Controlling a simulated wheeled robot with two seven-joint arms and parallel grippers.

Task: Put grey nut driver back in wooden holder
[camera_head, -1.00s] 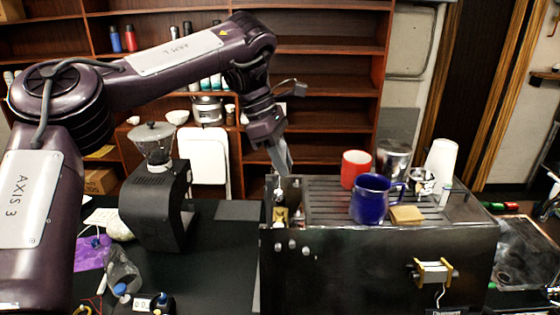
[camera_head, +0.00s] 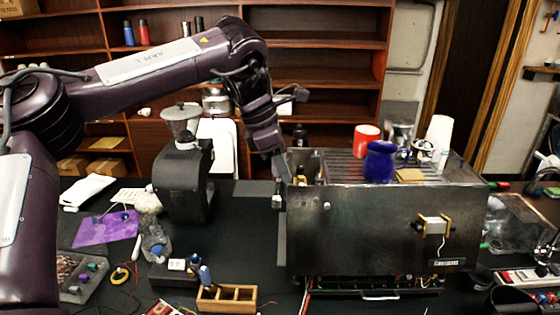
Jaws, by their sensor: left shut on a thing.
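The wooden holder (camera_head: 241,302) lies at the bottom of the view, on the black table left of the brewer. It has several square compartments, and a blue-handled tool (camera_head: 205,276) stands in its left end. My left gripper (camera_head: 282,166) points down at the upper left corner of the brewer (camera_head: 380,222). It is shut on a slim thing, taken to be the grey nut driver, whose outline is hard to tell against the brewer's edge. The gripper is well above and behind the holder. My right gripper is out of view.
A blue mug (camera_head: 380,162), a red mug (camera_head: 366,140) and white cups stand on the brewer. A black grinder (camera_head: 183,182) stands left of the gripper. A parts tray (camera_head: 80,278), a purple cloth (camera_head: 105,230) and a clear bottle (camera_head: 155,240) lie further left.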

